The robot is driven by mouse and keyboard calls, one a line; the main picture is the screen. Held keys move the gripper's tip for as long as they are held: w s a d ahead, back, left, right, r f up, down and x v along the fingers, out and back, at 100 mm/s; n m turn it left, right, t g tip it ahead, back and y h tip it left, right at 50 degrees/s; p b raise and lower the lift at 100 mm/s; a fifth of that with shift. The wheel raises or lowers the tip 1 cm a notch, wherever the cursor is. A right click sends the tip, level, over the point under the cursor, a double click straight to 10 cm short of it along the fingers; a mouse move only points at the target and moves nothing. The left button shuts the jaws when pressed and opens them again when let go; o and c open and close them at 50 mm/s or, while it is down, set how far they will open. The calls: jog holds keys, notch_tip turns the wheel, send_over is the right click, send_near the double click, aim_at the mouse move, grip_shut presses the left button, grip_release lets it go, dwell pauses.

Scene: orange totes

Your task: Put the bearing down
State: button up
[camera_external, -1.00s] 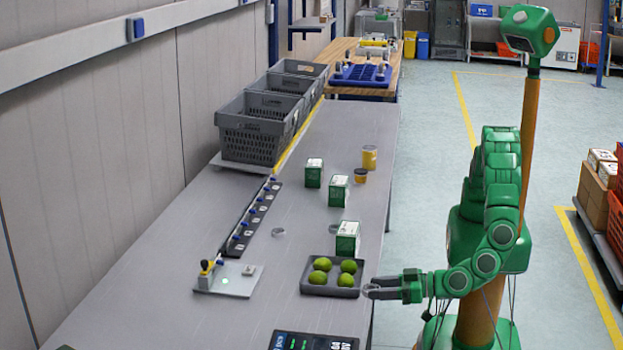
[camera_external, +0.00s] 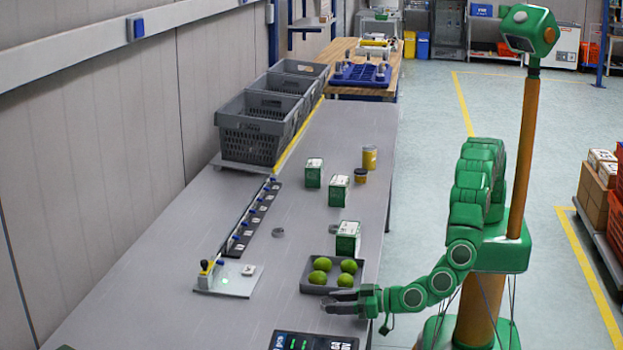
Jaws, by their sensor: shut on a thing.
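My gripper (camera_external: 334,302) is shut on a bearing, a small grey metal ring that is hard to make out between the fingertips in this view. The gripper reaches in from the right, over the table's right side. It is just in front of the dark tray of green fruit and behind the black scale. I cannot tell how high the bearing is above the table. A similar grey ring (camera_external: 278,232) lies on the table in the middle. Another (camera_external: 333,229) lies beside a green box, partly hidden.
The dark tray (camera_external: 310,288) holds several limes. The scale (camera_external: 313,341) is at the front edge of view. Green boxes (camera_external: 347,238) stand behind the tray. A fixture plate (camera_external: 240,284) and a dark strip rack (camera_external: 252,214) are to the left. The table between is clear.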

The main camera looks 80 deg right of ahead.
aim_at(354, 319)
jog(key=shift+w+f, duration=0.55)
jog(key=shift+w, duration=0.3)
jog(key=shift+w+f, duration=0.5)
jog(key=shift+w, duration=0.35)
jog(key=shift+f, duration=0.2)
jog(key=o, duration=1.1)
jog(key=shift+s, duration=0.1)
jog(key=s, duration=0.5)
jog(key=s+r, duration=0.1)
jog(key=s, duration=0.1)
jog(key=shift+s+a, duration=0.25)
jog(key=shift+a, duration=0.05)
jog(key=shift+r, duration=0.1)
